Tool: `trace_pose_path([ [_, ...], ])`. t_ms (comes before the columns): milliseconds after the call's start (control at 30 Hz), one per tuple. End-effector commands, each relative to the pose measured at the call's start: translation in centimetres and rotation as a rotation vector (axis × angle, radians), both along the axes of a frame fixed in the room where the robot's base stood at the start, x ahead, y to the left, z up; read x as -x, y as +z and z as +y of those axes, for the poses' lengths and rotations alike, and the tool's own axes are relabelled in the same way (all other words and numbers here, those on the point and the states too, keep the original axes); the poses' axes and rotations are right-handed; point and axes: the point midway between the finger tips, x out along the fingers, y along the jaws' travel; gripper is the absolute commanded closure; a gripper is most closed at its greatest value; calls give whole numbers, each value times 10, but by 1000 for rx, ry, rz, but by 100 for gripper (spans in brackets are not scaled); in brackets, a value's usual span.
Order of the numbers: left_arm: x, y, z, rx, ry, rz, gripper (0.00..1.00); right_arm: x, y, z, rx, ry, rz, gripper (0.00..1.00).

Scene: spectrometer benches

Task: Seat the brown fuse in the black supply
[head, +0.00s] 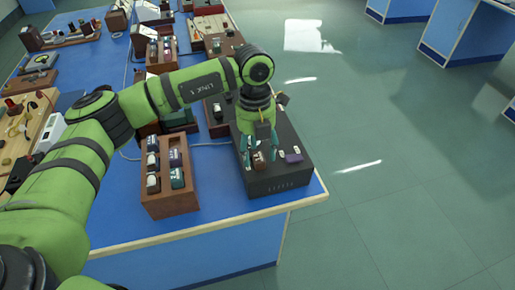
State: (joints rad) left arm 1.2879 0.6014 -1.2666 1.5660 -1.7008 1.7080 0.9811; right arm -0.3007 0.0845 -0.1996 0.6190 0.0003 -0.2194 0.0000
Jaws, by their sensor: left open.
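The black supply (280,183) sits at the near right corner of the blue bench. My left gripper (259,159) points down over the top of it, with its fingers open. A small brown fuse (259,161) shows between the fingertips, at the top of the supply. I cannot tell whether it is fully down in its slot or whether the fingers touch it. A purple piece (294,156) is on the supply's top, right of the gripper. The gripper hides part of the supply's top. My right gripper is not in view.
A wooden rack (170,208) with several white, purple and green fuses stands left of the supply. More wooden racks and instruments crowd the bench (105,215) farther back and left. The bench edge is close to the supply, with open floor (400,180) to the right.

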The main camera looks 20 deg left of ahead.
Motion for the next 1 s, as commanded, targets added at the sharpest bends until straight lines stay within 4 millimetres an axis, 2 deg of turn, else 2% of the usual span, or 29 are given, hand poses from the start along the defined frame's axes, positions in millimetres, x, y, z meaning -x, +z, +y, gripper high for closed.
trace_pose_path([
  [167,-3,21,1,2,0,-4,43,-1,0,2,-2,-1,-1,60],
  [400,-7,73,4,2,0,-5,43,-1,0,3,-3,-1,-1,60],
  [600,-9,105,6,1,0,-3,43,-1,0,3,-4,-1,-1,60],
  [767,-10,117,7,1,0,-1,43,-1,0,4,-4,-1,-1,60],
  [1000,-10,119,7,1,0,0,43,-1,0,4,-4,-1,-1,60],
])
